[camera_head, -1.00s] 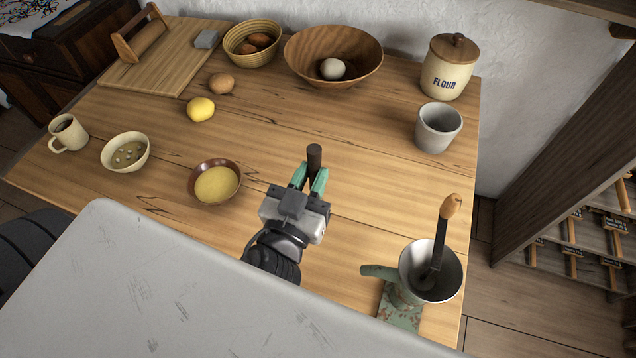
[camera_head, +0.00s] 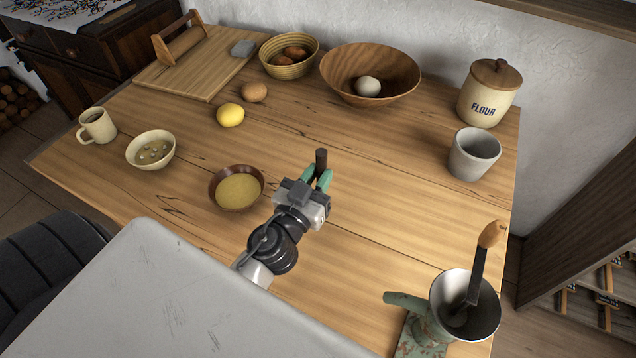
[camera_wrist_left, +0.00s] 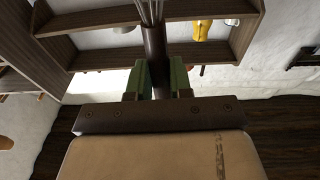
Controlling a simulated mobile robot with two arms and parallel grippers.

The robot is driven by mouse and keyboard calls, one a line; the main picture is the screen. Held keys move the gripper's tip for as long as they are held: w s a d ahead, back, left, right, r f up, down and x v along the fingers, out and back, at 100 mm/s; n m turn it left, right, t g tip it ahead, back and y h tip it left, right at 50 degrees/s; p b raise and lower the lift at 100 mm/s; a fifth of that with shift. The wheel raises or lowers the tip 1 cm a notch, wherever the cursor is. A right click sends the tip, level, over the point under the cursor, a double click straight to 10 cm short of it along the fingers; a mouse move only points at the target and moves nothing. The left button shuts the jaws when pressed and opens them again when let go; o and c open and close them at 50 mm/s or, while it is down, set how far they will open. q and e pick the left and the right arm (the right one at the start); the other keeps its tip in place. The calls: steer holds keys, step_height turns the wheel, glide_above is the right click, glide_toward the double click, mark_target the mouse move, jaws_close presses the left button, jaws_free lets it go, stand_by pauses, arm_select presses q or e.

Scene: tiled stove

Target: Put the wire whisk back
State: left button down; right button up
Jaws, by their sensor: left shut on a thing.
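My left gripper (camera_head: 318,180) is shut on the dark handle of the wire whisk (camera_head: 321,160). In the head view only the handle's end shows beyond the green fingers; the wires are hidden. In the left wrist view the whisk's handle (camera_wrist_left: 155,48) stands between the green fingers of my left gripper (camera_wrist_left: 160,80), with thin wires at the top edge. The gripper is over the middle of the table, right of a brown bowl of yellow contents (camera_head: 237,190). An empty-looking grey crock (camera_head: 474,153) stands farther right. My right gripper is not in view.
A flour jar (camera_head: 489,95), wooden bowl (camera_head: 345,82), egg basket (camera_head: 276,62), and cutting board (camera_head: 180,80) line the back. A lemon (camera_head: 230,115), small bowl (camera_head: 140,157) and mug (camera_head: 100,130) are left.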

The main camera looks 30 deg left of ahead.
arm_select(q)
steer(key=shift+f, duration=0.1)
steer(key=c, duration=1.5)
jaws_free()
steer(key=shift+f, duration=0.1)
steer(key=o, duration=0.5)
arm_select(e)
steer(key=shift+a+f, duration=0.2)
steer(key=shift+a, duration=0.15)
arm_select(q)
steer(key=shift+r, duration=0.25)
steer(key=shift+s+d+f+b, duration=0.15)
steer(key=shift+s+b, duration=0.85)
steer(key=shift+s, duration=1)
steer(key=shift+s+a+f+b, duration=0.1)
steer(key=shift+s+f+b, duration=0.15)
steer(key=shift+s+b, duration=1.3)
steer(key=shift+s+d+f+b, duration=0.15)
steer(key=shift+s+b, duration=0.35)
steer(key=shift+s, duration=1.95)
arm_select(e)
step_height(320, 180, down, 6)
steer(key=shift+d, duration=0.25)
